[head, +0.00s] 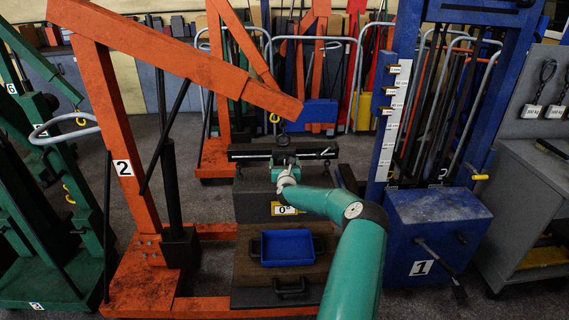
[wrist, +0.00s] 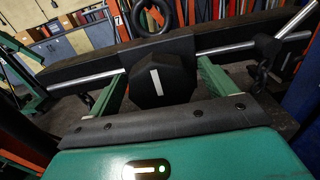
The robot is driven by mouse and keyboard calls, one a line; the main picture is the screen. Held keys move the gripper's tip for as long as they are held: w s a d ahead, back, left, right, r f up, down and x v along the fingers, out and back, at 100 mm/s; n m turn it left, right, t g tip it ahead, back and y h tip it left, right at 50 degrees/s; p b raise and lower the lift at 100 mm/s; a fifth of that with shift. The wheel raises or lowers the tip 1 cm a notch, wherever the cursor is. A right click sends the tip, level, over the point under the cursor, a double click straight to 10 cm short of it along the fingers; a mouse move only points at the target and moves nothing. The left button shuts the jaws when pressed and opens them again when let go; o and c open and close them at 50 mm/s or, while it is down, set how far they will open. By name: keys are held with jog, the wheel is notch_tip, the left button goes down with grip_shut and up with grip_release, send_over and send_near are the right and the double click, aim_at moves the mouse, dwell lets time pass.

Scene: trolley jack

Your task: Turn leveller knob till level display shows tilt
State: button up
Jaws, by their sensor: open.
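The leveller (head: 318,150) is a dark horizontal bar hanging under the orange crane's hook in the head view; the bar also shows in the wrist view (wrist: 85,68), with a silver rod along it. The leveller knob (wrist: 160,82) is a black faceted knob with a white line, standing nearly upright. My gripper (wrist: 162,78) is open, with one green finger on each side of the knob; I cannot tell whether they touch it. In the head view my gripper (head: 284,158) is at the bar's middle and hides the knob. The level display (head: 284,209) below it appears to read 0°.
An orange crane (head: 122,150) marked 2 stands at left. A blue tray (head: 287,247) lies below the display.

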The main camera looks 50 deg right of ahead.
jog(key=shift+w+d, duration=0.2)
jog(key=c, duration=1)
jog(key=shift+n, duration=0.3)
